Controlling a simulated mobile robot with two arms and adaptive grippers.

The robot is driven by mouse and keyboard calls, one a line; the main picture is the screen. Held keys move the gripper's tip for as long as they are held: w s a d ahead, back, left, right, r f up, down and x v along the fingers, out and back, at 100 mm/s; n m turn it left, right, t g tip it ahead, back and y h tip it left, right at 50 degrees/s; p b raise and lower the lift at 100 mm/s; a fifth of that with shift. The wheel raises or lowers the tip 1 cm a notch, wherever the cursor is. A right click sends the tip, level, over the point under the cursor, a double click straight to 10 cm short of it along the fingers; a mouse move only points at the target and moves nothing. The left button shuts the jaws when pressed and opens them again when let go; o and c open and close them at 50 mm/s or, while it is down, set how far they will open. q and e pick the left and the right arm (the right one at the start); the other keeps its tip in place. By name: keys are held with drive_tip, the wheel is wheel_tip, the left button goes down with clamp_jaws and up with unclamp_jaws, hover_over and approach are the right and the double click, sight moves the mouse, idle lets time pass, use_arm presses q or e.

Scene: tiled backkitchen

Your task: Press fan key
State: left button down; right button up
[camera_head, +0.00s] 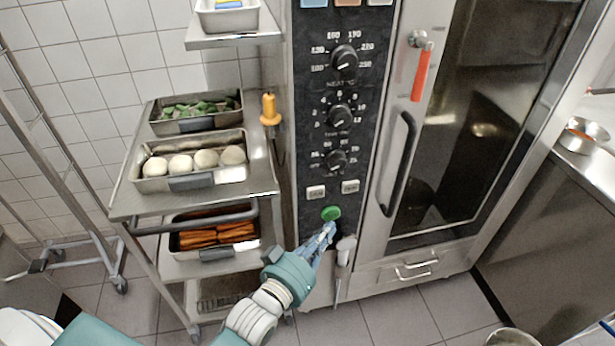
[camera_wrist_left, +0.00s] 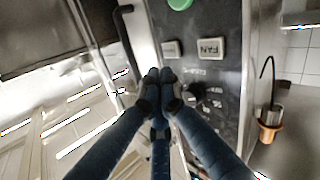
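The fan key (camera_head: 316,191) is the left of two small pale keys on the oven's black control panel, above a round green button (camera_head: 330,213). In the left wrist view the key labelled FAN (camera_wrist_left: 211,48) is to the right of the other key (camera_wrist_left: 170,48). My left gripper (camera_head: 329,229) is just below the green button in the head view, its tips overlapping the button's lower edge. In the wrist view its fingertips (camera_wrist_left: 160,77) are together, with nothing between them. The fan key is uncovered; I cannot tell whether the tips touch the panel. My right gripper is not in view.
Several knobs (camera_head: 343,117) sit above the keys. The oven door handle (camera_head: 402,165) stands out on the right, and a grey spray handle (camera_head: 345,249) hangs beside my gripper. A steel cart (camera_head: 133,205) with food trays stands left; an orange-handled probe (camera_head: 269,108) hangs between.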

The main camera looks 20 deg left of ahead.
sight(316, 192)
use_arm(q)
drive_tip(key=shift+d, duration=0.15)
drive_tip(key=w+a+b, duration=0.2)
drive_tip(key=w+a, duration=0.3)
drive_tip(key=w, duration=0.2)
drive_tip(key=shift+w, duration=0.15)
idle(0.4)
idle(1.4)
drive_tip(key=shift+w+a, duration=0.25)
drive_tip(key=shift+w, duration=0.05)
